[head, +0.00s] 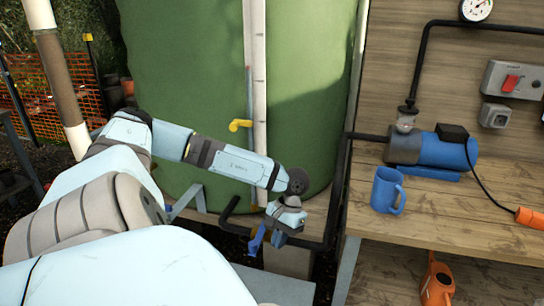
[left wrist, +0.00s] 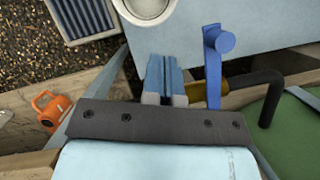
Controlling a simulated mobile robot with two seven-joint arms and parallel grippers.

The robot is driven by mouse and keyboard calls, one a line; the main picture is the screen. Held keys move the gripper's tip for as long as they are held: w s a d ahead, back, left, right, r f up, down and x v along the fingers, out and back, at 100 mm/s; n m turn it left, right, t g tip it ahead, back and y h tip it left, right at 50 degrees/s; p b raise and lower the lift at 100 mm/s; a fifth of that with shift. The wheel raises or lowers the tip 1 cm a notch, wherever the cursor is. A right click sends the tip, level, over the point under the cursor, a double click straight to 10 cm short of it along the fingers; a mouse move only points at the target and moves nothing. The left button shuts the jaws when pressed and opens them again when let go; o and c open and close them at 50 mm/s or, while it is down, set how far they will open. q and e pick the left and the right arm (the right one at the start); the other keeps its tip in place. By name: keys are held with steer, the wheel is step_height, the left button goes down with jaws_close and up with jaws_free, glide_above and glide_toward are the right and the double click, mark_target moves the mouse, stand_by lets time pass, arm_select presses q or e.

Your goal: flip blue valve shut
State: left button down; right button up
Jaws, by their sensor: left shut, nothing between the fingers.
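The blue valve (head: 257,240) is a blue lever on the black pipe low in front of the green tank. In the left wrist view the blue lever (left wrist: 213,75) has a round end and stands beside a brass-coloured body (left wrist: 210,93). My left gripper (head: 282,232) is just right of the lever in the head view. In the left wrist view its fingertips (left wrist: 164,62) are together, empty, and left of the lever with a small gap. Part of the valve is hidden behind the gripper in both views. My right gripper is not in view.
Black pipe (head: 335,195) runs near my gripper. The wooden bench (head: 500,215) at right holds a blue mug (head: 387,190) and a blue pump (head: 440,150). An orange watering can (head: 438,283) sits below.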

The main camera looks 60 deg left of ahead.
arm_select(q)
step_height(320, 180, up, 9)
steer(key=w+d+p, duration=0.1)
steer(key=w, duration=0.1)
steer(key=shift+w+d+f, duration=0.15)
steer(key=shift+d+f, duration=0.05)
steer(key=shift+d, duration=0.15)
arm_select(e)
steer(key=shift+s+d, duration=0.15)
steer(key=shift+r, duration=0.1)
